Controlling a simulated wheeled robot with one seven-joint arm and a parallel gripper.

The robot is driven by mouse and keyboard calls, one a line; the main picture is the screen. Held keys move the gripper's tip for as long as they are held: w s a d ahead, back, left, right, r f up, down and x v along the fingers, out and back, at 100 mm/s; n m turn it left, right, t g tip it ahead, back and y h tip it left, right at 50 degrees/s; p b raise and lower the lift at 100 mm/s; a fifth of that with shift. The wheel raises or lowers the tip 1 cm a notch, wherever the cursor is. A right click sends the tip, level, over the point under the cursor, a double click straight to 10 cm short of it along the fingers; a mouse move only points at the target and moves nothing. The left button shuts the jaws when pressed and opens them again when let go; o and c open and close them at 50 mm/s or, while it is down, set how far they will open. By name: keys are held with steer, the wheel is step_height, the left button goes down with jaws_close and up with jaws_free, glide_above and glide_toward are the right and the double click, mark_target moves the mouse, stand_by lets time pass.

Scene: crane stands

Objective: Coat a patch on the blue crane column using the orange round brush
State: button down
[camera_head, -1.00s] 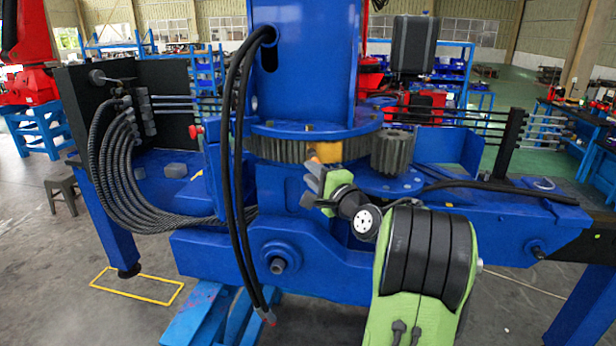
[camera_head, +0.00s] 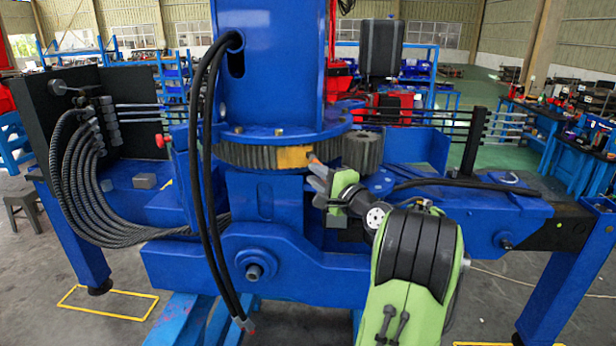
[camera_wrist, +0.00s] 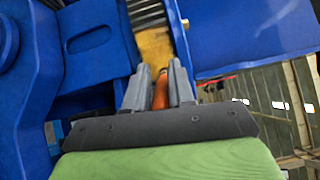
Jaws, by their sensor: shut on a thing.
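The blue crane column (camera_head: 268,70) stands upright in the middle of the head view, above a toothed ring (camera_head: 240,154). A yellow-orange patch (camera_head: 292,157) shows on the ring's front; it also shows in the wrist view (camera_wrist: 154,52). My gripper (camera_head: 318,176) is just right of and below the patch in the head view. In the wrist view its grey fingers are shut on the orange round brush (camera_wrist: 161,92). The brush tip (camera_head: 313,157) appears by the patch's right edge; I cannot tell whether it touches. Most of the brush is hidden between the fingers.
Black hoses (camera_head: 203,140) hang down left of the column. A dark pinion gear (camera_head: 362,151) stands right of the ring, close to my gripper. The blue crane base (camera_head: 180,262) spreads below. Open floor (camera_head: 90,325) lies at the front left.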

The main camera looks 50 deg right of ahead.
steer(key=shift+s+d, duration=0.45)
steer(key=shift+d, duration=0.25)
steer(key=shift+w+a, duration=2.9)
steer(key=shift+a, duration=1.9)
steer(key=s+a+b, duration=0.3)
steer(key=s+b, duration=0.1)
steer(key=s, duration=0.1)
steer(key=shift+s, duration=0.15)
steer(key=s+a, duration=0.1)
steer(key=s+b, duration=0.1)
steer(key=shift+s+a, duration=0.3)
steer(key=shift+a, duration=0.05)
steer(key=shift+w, duration=0.1)
